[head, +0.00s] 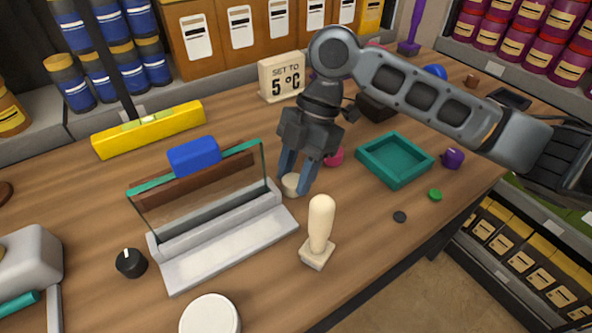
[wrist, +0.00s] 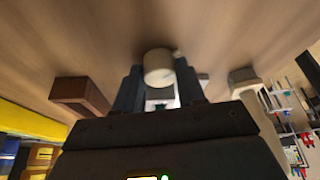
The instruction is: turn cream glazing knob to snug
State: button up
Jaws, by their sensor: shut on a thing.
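The cream glazing knob (head: 290,184) is at the right end of the grey glazing base (head: 222,250), low over the wooden table. It also shows in the wrist view (wrist: 158,68) as a pale round cylinder between the fingers. My gripper (head: 297,178) points down and is shut on the knob, one finger on either side; the fingers hide part of it. Any mark on the knob is too small to read.
A cream-handled tool (head: 319,232) stands just in front of the gripper. A teal tray (head: 395,160) lies to the right, a black knob (head: 131,263) to the left.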

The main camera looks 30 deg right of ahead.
jog(key=shift+c, duration=0.9)
jog(key=shift+m+t, duration=0.3)
jog(key=shift+m, duration=0.5)
jog(key=o, duration=1.1)
jog(key=shift+c, duration=0.2)
jog(key=shift+r, duration=0.1)
jog(key=v, duration=0.7)
jog(key=shift+d+r, duration=0.2)
jog(key=shift+r, duration=0.05)
